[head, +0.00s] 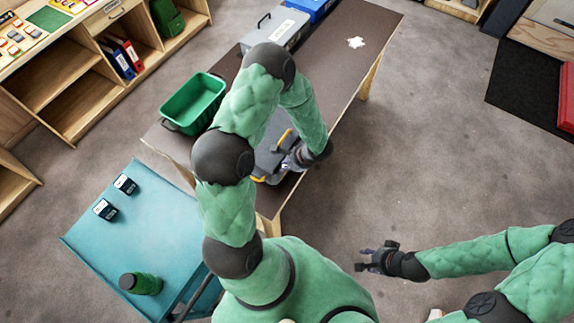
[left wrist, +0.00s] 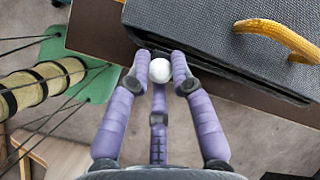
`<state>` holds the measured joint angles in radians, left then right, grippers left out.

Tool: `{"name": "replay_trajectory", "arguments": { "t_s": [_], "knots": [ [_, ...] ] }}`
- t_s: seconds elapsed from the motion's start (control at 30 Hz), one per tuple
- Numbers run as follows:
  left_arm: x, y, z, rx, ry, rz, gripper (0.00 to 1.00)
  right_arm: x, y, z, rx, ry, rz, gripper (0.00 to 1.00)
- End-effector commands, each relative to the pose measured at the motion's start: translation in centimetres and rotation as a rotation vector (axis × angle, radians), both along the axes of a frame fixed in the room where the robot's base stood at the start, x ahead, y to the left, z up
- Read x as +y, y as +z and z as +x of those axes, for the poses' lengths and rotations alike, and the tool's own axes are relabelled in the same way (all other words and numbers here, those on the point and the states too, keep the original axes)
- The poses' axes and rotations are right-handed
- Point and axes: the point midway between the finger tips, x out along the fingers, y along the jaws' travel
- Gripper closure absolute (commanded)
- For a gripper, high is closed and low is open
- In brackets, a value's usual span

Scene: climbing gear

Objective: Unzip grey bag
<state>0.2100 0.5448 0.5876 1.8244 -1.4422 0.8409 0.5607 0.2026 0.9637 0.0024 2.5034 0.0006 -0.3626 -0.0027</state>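The grey bag (head: 268,150) lies on the brown table, partly hidden behind my left arm in the head view. In the left wrist view the bag (left wrist: 200,35) fills the upper right, with a yellow handle (left wrist: 285,38) on top. A small white ball (left wrist: 159,70) sits at the bag's near corner, between the fingertips of my left gripper (left wrist: 160,72). The purple fingers look closed on the ball from both sides. In the head view my left gripper (head: 298,158) is at the bag's right side. My right gripper (head: 374,258) is open and empty over the floor.
A green crate (head: 196,104) stands on the table left of my arm. A grey toolbox (head: 276,28) and a blue box (head: 312,6) are at the far end. A teal cart (head: 140,220) holds two dark boxes and a green bottle (head: 141,283).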

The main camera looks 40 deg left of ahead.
Motion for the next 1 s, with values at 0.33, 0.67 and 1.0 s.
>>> {"name": "replay_trajectory", "arguments": {
  "t_s": [0.33, 0.67, 1.0],
  "knots": [
    [0.4, -0.1, 2.8, -0.005, 0.004, 0.003, 1.00, 0.0, -1.0, 0.0, 0.000, 0.000, 0.000, 0.60],
    [1.3, -0.4, 11.5, -0.007, 0.004, 0.004, 1.00, 0.0, -4.3, 0.0, 0.000, 0.000, 0.000, 0.60],
    [2.1, -0.1, 18.0, -0.004, 0.001, 0.003, 1.00, 0.0, -6.8, 0.0, 0.000, 0.000, 0.000, 0.60]
  ]
}}
